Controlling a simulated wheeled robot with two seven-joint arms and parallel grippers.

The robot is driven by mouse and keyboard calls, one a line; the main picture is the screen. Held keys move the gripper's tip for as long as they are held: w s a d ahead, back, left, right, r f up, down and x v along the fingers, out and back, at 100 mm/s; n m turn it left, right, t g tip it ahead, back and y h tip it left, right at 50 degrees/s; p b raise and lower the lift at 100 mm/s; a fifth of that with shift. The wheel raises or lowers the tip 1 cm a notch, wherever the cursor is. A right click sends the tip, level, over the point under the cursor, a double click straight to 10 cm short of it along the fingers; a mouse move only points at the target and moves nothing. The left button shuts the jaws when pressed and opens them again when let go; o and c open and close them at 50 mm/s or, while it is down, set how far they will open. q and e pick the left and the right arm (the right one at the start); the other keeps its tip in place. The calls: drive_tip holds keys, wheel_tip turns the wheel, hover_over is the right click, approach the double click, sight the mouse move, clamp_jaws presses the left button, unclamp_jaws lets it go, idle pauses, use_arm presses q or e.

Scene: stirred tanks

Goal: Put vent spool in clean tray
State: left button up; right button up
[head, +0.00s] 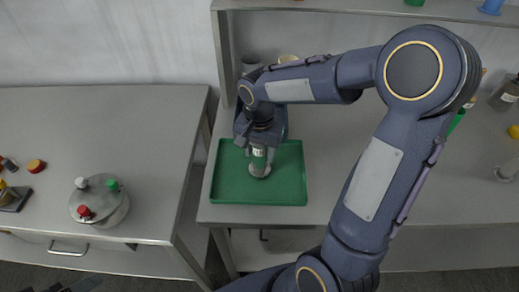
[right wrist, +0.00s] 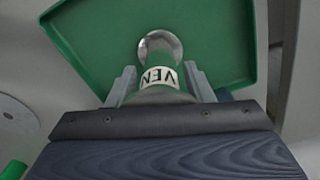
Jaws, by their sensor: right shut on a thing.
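The vent spool (head: 259,165) is a green pipe piece with a pale label and a metal flange at its end. My right gripper (head: 260,146) is shut on it and holds it upright over the green clean tray (head: 228,184). In the right wrist view, the spool (right wrist: 159,55) sits between the two fingers, with the letters "VEN" readable. Its flange end is over the tray floor (right wrist: 215,35); I cannot tell whether it touches. Dark parts at the bottom left edge of the head view look like my left gripper (head: 62,287), mostly cut off.
The tray lies near the left front corner of the right-hand bench (head: 350,240). A round metal vessel lid (head: 100,203) with red and green fittings is on the left bench (head: 120,110). A gap separates the benches. Bottles stand at the far right.

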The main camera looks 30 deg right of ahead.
drive_tip(key=shift+f+b, duration=0.3)
drive_tip(key=shift+f, duration=0.05)
drive_tip(key=o, duration=1.5)
drive_tip(key=shift+r, duration=0.1)
